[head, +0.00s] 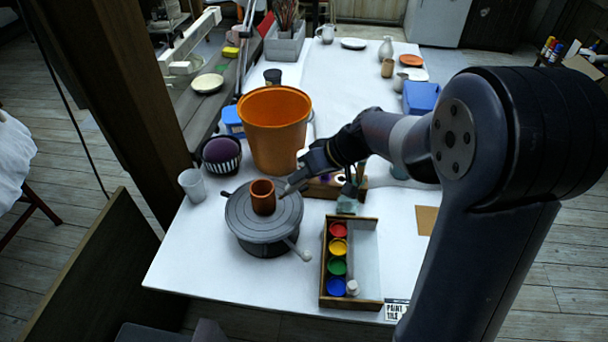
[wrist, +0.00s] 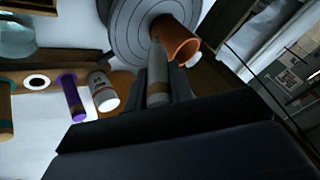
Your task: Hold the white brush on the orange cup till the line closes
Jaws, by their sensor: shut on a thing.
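The small orange cup (head: 263,197) stands upright on the round grey turntable (head: 240,222). In the wrist view the cup (wrist: 182,44) and the turntable (wrist: 127,22) are at the top. My gripper (head: 302,178) is just right of the cup, shut on the pale grey-white brush (wrist: 157,72). The brush points from the jaws toward the cup, and its tip end overlaps the cup's wall in the wrist view. I cannot tell whether the tip touches.
A paint box (head: 370,295) with red, yellow, green and blue pots stands right of the turntable. A large orange bucket (head: 273,130) is behind the cup. A clear plastic cup (head: 192,184) and striped bowl (head: 222,155) stand left. The table's right middle is mostly clear.

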